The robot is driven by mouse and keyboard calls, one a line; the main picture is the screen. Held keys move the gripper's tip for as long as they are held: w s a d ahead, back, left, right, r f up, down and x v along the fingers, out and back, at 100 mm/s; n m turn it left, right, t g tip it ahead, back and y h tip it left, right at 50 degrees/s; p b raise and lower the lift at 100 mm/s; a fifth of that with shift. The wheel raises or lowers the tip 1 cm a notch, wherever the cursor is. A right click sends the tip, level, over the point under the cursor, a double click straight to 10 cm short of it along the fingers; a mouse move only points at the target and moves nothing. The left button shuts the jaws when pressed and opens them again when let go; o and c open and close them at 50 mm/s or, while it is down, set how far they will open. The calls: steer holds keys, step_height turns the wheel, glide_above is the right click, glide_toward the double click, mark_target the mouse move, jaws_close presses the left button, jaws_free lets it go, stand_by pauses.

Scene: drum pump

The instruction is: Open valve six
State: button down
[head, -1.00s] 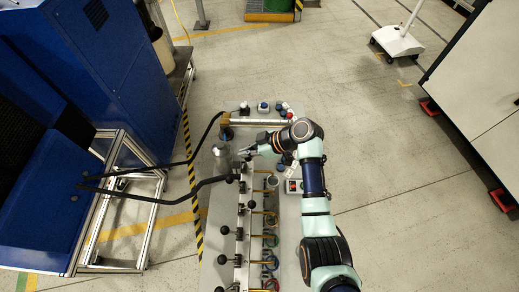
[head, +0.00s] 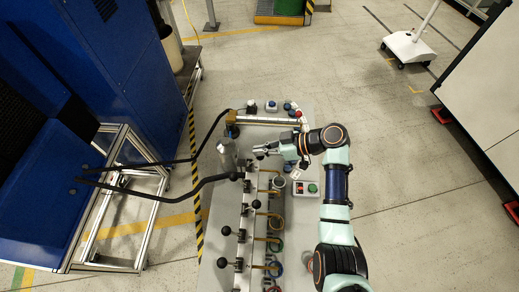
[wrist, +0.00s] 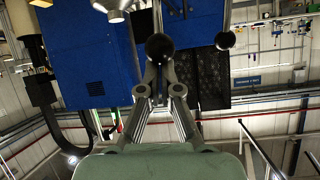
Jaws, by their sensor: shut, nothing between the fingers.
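A row of valve levers with black ball knobs runs along the bench; knobs show in the head view, one (head: 256,204) right of the row and one (head: 226,231) left of it. I cannot read any numbers, so I cannot tell which is valve six. My gripper (head: 260,150) is shut and empty over the far end of the row, right of a grey metal cylinder (head: 227,155). In the wrist view my gripper (wrist: 157,72) has its fingertips together just behind a black ball knob (wrist: 160,47), which partly covers them; contact cannot be told. Another knob (wrist: 225,40) is to the right.
Two black hoses (head: 150,191) run from the blue cabinet (head: 45,200) on the left to the bench. A box with red and green buttons (head: 306,188) sits right of the levers. A horizontal pipe (head: 265,121) crosses the far end. Open floor is to the right.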

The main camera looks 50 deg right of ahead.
step_height(320, 180, up, 3)
steer(key=w+a+p, duration=0.1)
steer(key=w+p, duration=0.1)
steer(key=b+v, duration=0.2)
steer(key=v, duration=0.7)
steer(key=shift+s+d+f, duration=0.2)
steer(key=shift+s+d, duration=0.05)
steer(key=shift+d, duration=0.15)
